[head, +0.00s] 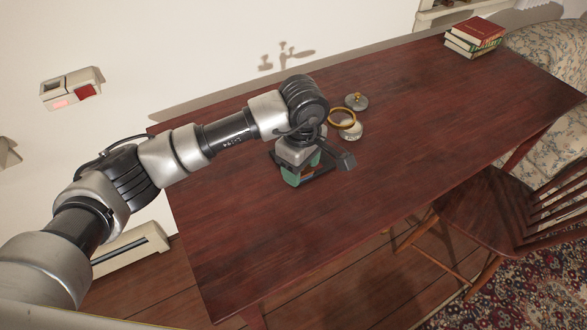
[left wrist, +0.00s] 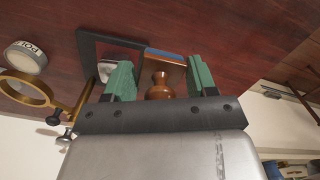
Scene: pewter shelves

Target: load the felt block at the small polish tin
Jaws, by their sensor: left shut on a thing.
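My left gripper (head: 303,173) points down over the dark red table. In the left wrist view its green fingers (left wrist: 161,78) are shut on the felt block, a wooden block with a turned brown knob (left wrist: 160,84) and a blue edge (left wrist: 165,54). In the head view the gripper mostly hides the block. The small polish tin (head: 350,131), round and pale, stands behind and right of the gripper, apart from it. It also shows in the left wrist view (left wrist: 25,57), its label partly readable. My right gripper is not in view.
A brass ring (head: 341,117) lies close by the tin, with a grey disc bearing a brass knob (head: 356,102) behind. A black frame (left wrist: 90,48) is beside the block. Books (head: 474,36) are stacked at the far right. The table's (head: 400,150) middle and right are clear.

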